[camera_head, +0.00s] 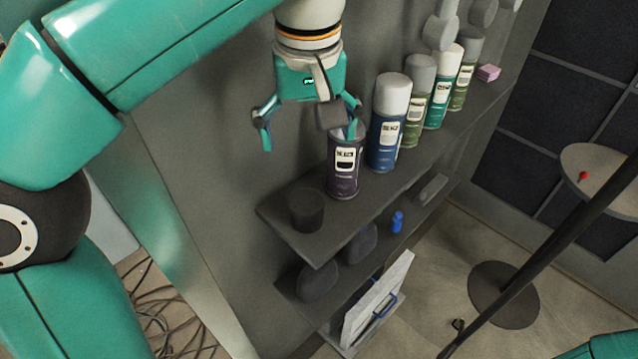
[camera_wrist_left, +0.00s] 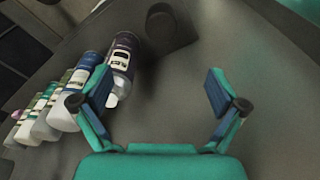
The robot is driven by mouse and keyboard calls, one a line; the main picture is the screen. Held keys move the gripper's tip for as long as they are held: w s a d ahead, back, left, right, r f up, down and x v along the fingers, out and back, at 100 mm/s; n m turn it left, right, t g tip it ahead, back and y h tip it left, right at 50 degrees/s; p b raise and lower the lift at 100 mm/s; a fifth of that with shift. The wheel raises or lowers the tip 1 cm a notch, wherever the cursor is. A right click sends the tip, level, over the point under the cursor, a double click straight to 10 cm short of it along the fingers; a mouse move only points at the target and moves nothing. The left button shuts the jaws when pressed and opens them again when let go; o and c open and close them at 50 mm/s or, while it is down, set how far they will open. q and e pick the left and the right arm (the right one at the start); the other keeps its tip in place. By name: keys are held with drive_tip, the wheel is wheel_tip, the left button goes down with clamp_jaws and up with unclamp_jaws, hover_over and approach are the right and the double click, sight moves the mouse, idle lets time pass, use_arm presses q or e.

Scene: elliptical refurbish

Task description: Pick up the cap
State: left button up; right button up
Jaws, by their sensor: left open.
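My left gripper (camera_head: 308,138) is open and empty in the head view, above the upper shelf. In the left wrist view its two fingers (camera_wrist_left: 160,95) are spread wide with nothing between them. A dark, short round piece (camera_head: 306,209), possibly the cap, sits on the near end of the upper shelf, below the gripper. It also shows in the left wrist view (camera_wrist_left: 168,28), beyond the fingertips. A purple spray can (camera_head: 344,172) stands beside it; its top is partly hidden by a finger. In the left wrist view this can (camera_wrist_left: 121,52) shows a small pale top. My right gripper is out of view.
A blue can with a white cap (camera_head: 388,125) and several other capped cans line the upper shelf (camera_head: 385,187). A pink block (camera_head: 488,73) lies at its far end. A small blue bottle (camera_head: 397,222) stands on the lower shelf. A dark pole (camera_head: 560,240) crosses at right.

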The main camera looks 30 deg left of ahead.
use_arm(q)
drive_tip(key=b, duration=0.2)
hover_over(307, 200)
drive_tip(key=f, duration=1)
drive_tip(key=shift+s+d+f, duration=0.15)
drive_tip(key=shift+d+f, duration=0.2)
drive_tip(key=shift+f, duration=0.05)
drive_tip(key=shift+a+f+p, duration=0.2)
drive_tip(key=shift+f, duration=1.3)
drive_tip(key=shift+a+f+p, duration=0.15)
drive_tip(key=shift+f+p, duration=0.05)
drive_tip(key=shift+f, duration=1.3)
drive_tip(key=c, duration=0.8)
